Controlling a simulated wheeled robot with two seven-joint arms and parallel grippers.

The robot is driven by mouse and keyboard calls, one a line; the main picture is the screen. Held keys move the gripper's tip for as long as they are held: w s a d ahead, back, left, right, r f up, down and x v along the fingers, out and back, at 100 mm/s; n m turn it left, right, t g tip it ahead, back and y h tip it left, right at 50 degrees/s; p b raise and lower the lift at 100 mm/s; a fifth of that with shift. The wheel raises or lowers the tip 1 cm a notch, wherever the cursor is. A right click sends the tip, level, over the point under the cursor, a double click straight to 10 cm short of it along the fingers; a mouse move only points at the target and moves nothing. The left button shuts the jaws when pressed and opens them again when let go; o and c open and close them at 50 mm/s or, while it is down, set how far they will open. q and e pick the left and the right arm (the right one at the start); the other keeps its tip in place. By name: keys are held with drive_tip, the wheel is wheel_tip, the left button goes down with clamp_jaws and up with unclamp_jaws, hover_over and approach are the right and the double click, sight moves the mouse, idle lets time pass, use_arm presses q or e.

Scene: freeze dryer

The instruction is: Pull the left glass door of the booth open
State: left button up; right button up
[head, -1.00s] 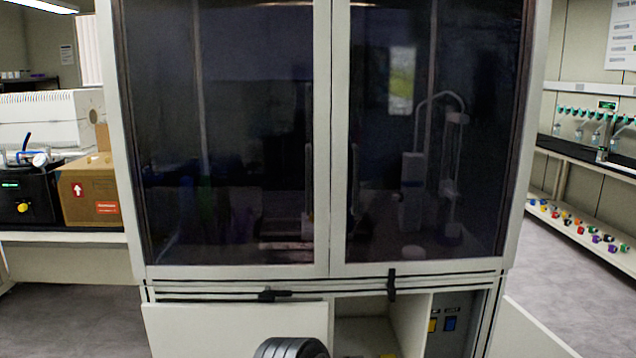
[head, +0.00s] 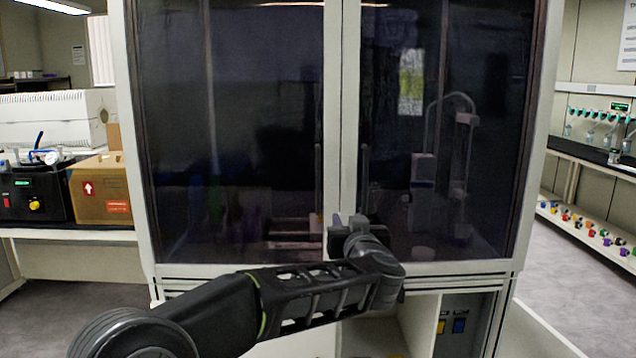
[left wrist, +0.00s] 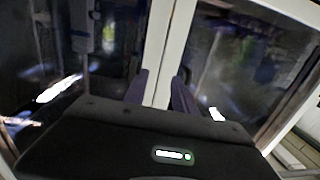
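The booth's left glass door (head: 235,120) is a dark pane in a white frame. It looks shut, its inner edge beside the right glass door (head: 440,70). A thin dark upright bar (head: 318,175), perhaps its handle, shows near its inner edge. My left gripper (head: 347,222) is in front of the lower part of the seam between the doors. In the left wrist view its two fingers (left wrist: 160,92) are apart, with the white door frames (left wrist: 166,50) behind the gap. I see nothing held, and cannot tell whether the fingers touch the door. My right gripper is out of view.
Below the doors is an open shelf space (head: 415,325) with a switch panel (head: 458,318). A cardboard box (head: 100,190) and black device (head: 38,192) stand on the left bench. A shelf rack (head: 590,185) is at right. Grey floor lies free on both sides.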

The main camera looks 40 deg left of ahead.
use_arm(q)
drive_tip(key=n+g+y, duration=0.1)
drive_tip(key=n+y, duration=0.1)
approach(319, 182)
drive_tip(key=x, duration=0.3)
drive_tip(key=shift+s+r, duration=0.15)
drive_tip(key=p+x, duration=0.1)
drive_tip(key=x, duration=0.6)
drive_tip(key=shift+w+a, duration=0.25)
drive_tip(key=shift+w, duration=0.05)
drive_tip(key=shift+c, duration=0.4)
clamp_jaws()
idle(0.3)
